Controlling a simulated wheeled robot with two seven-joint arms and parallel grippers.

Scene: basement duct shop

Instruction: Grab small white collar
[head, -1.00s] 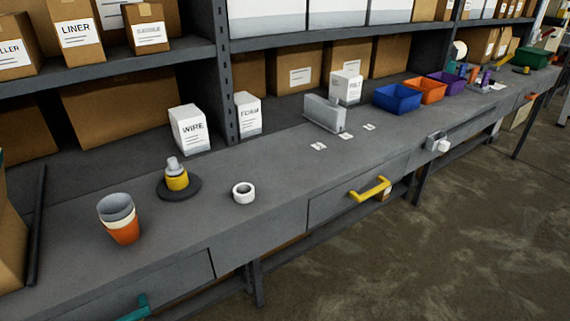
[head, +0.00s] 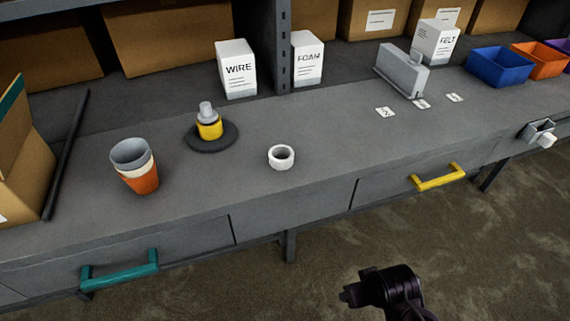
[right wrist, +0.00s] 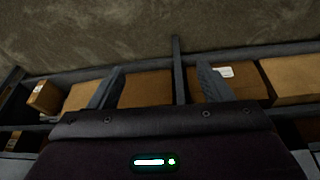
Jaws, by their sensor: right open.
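A small white collar (head: 281,157), a short open ring, lies on the grey workbench (head: 330,142), near its front edge and right of a dark round base. My right gripper (head: 350,294) is low in front of the bench, below and to the right of the collar and well apart from it. In the right wrist view its two fingers (right wrist: 158,88) are spread with nothing between them. The collar is not in that view. My left gripper is not in view.
Stacked cups (head: 136,166) and a dark base with a yellow and grey stack (head: 209,126) stand left of the collar. WIRE (head: 237,70) and FOAM (head: 307,60) boxes stand behind. Teal (head: 120,271) and yellow (head: 438,178) drawer handles protrude. Bench space right of the collar is clear.

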